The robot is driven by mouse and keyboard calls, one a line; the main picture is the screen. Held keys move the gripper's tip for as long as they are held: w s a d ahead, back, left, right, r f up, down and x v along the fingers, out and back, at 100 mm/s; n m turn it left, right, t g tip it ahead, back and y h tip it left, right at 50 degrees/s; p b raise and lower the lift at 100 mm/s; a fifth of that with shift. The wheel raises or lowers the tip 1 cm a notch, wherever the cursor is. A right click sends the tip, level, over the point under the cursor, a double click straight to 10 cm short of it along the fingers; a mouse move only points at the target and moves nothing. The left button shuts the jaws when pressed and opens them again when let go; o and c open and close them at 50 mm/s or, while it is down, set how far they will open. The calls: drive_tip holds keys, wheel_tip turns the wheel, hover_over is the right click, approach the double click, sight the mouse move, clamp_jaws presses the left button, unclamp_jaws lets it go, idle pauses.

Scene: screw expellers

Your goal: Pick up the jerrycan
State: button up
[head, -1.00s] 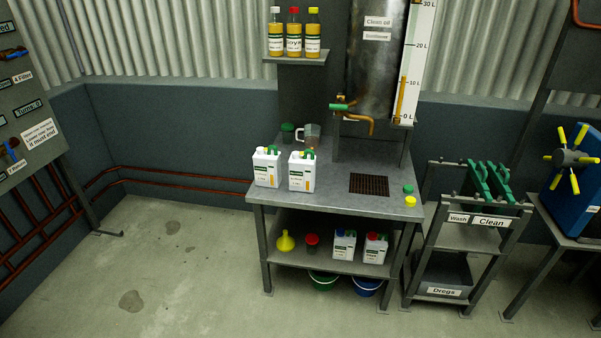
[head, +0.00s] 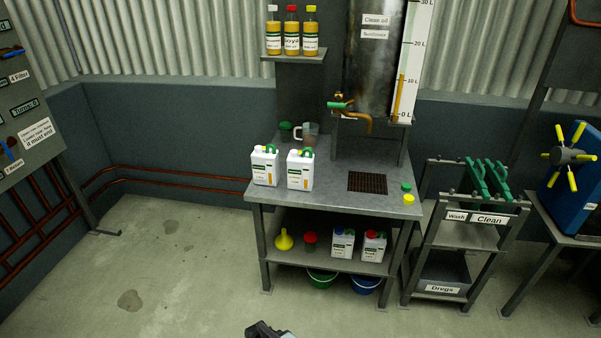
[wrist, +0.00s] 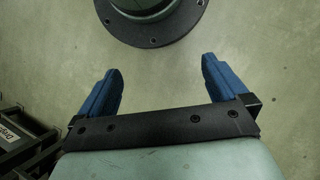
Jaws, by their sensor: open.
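Two white jerrycans with green handles stand side by side on the metal table, the left jerrycan (head: 265,166) and the right jerrycan (head: 300,170). Two smaller jerrycans stand on the shelf below, one with a blue cap (head: 343,243) and one with a red cap (head: 374,246). In the wrist view my gripper (wrist: 160,78) is open, its two blue fingers wide apart with nothing between them and bare floor beyond. A dark part of my arm shows at the bottom edge of the head view, well in front of the table and touching no jerrycan.
The table (head: 335,197) also bears a clear jug (head: 310,133), a drain grate (head: 367,182) and loose green and yellow caps. A yellow funnel (head: 284,240) is on the lower shelf. A rack with a dregs bin (head: 442,273) stands right. The floor at left is clear.

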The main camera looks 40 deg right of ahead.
drive_tip(key=w+d+r+m+t, duration=0.1)
drive_tip(key=w+d+r+m, duration=0.15)
drive_tip(key=w, duration=0.65)
drive_tip(key=w+d+r+m, duration=0.2)
drive_tip(key=w+r+m, duration=0.1)
drive_tip(key=w, duration=0.6)
drive_tip(key=w+d+r+m+t, duration=0.1)
drive_tip(key=w+d+r+m, duration=0.15)
drive_tip(key=w, duration=0.65)
drive_tip(key=w+d+r+m+t, duration=0.1)
drive_tip(key=w+d+r+m, duration=0.3)
drive_tip(key=w+r, duration=0.6)
drive_tip(key=w+d+r+m+t, duration=0.1)
drive_tip(key=w+d+r+m, duration=0.2)
drive_tip(key=w+d+r, duration=0.65)
drive_tip(key=w+d+r+m+t, duration=0.1)
drive_tip(key=w+d+r+m, duration=0.15)
drive_tip(key=w+r, duration=0.75)
wheel_tip(320, 180, up, 19)
drive_tip(key=m+t, duration=0.1)
drive_tip(key=m, duration=0.6)
hover_over(300, 157)
drive_tip(key=shift+n, duration=0.25)
drive_tip(key=f, duration=1.3)
drive_tip(key=shift+w+d+f, duration=0.1)
drive_tip(key=shift+d+f, duration=0.1)
